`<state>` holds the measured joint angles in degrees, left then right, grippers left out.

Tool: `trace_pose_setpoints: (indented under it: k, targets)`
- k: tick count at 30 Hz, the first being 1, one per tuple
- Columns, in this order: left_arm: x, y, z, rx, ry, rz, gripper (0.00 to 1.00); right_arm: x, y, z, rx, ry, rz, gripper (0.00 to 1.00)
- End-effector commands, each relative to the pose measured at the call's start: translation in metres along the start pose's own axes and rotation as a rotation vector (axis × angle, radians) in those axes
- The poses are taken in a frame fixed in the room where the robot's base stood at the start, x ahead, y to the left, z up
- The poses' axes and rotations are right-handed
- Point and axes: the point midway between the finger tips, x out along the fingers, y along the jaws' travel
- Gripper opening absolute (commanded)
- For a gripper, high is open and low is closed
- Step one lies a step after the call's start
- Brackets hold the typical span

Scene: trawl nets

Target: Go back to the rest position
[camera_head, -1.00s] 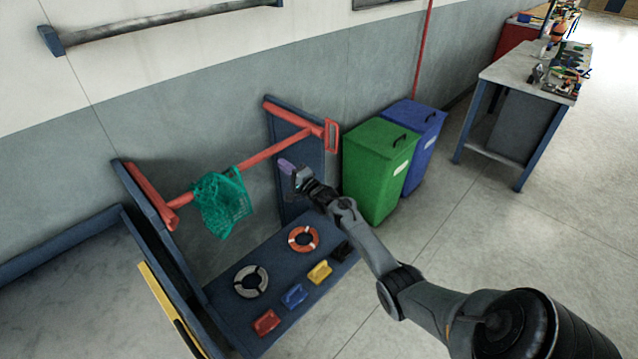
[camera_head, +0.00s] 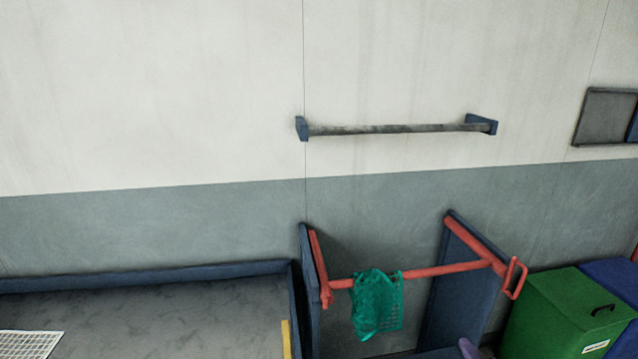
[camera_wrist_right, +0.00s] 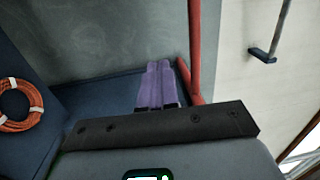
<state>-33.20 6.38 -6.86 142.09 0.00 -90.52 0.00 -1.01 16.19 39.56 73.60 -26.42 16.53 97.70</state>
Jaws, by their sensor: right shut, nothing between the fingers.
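My right gripper (camera_head: 468,347) shows only as a purple fingertip at the bottom edge of the head view, in front of the rack's right panel. In the right wrist view its two purple fingers (camera_wrist_right: 157,84) lie side by side, shut and empty. A green net (camera_head: 377,303) hangs over the red bar (camera_head: 430,271) of the blue rack, apart from the gripper. My left gripper is in neither view.
A grey rail (camera_head: 400,129) is fixed on the wall above the rack. Green (camera_head: 563,312) and blue (camera_head: 612,277) bins stand at the right. A blue-edged table (camera_head: 160,310) is at the left. An orange rope ring (camera_wrist_right: 20,106) shows in the wrist view.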

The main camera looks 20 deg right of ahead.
Motion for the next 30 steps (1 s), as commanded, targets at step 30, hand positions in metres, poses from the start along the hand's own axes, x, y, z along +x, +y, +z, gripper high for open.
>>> trace_pose_setpoints:
  k: [30]
  targets:
    - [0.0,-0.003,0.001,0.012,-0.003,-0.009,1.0,-0.306,-0.023,0.338,-1.439,-1.211,0.792,0.0]
